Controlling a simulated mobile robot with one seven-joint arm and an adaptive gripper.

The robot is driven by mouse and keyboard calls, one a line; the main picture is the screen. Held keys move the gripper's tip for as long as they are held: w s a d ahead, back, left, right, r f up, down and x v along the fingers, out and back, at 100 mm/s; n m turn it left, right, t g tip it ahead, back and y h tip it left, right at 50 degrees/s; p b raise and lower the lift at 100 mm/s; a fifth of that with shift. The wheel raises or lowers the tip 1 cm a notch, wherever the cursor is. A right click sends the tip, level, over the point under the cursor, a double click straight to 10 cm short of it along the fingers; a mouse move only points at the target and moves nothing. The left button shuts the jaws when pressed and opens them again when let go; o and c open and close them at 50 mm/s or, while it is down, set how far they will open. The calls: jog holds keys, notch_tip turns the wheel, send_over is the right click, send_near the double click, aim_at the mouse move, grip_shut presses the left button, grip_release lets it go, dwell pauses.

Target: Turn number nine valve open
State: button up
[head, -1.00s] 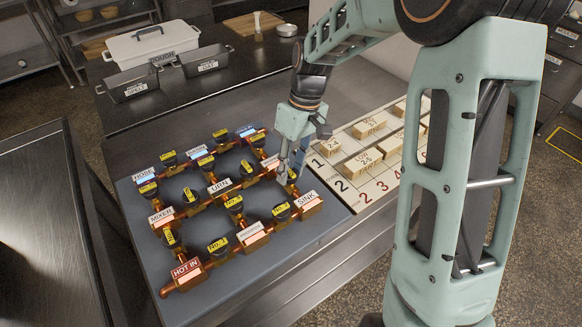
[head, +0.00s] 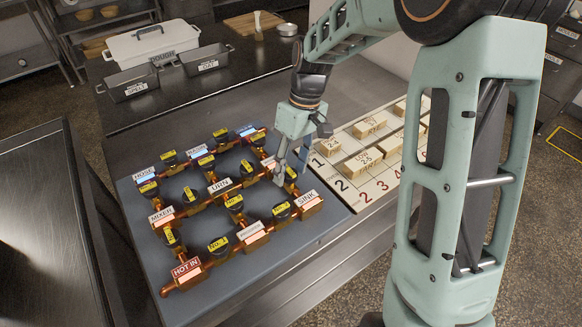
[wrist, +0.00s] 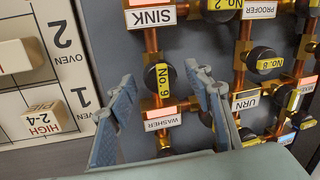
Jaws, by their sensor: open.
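The number nine valve is a black round knob with a yellow "NO. 9" strip (wrist: 163,79). It sits on a copper pipe between the SINK block and the WASHER block, its strip running along the pipe. In the head view the knob (head: 291,174) is partly hidden by my gripper (head: 288,178). My gripper is open and empty, pointing down over this valve. In the wrist view its two fingers (wrist: 165,80) appear on either side of the knob. I cannot tell whether either finger touches it or how high they are above it.
The SINK block (head: 308,200), WASHER block (wrist: 163,120), URN block (head: 219,187) and several similar valves crowd the grey board (head: 331,213). Valve No. 8 (wrist: 268,62) is nearby. A numbered board (head: 345,195) with wooden blocks lies to the right. Labelled tins stand behind.

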jog(key=v, duration=1.2)
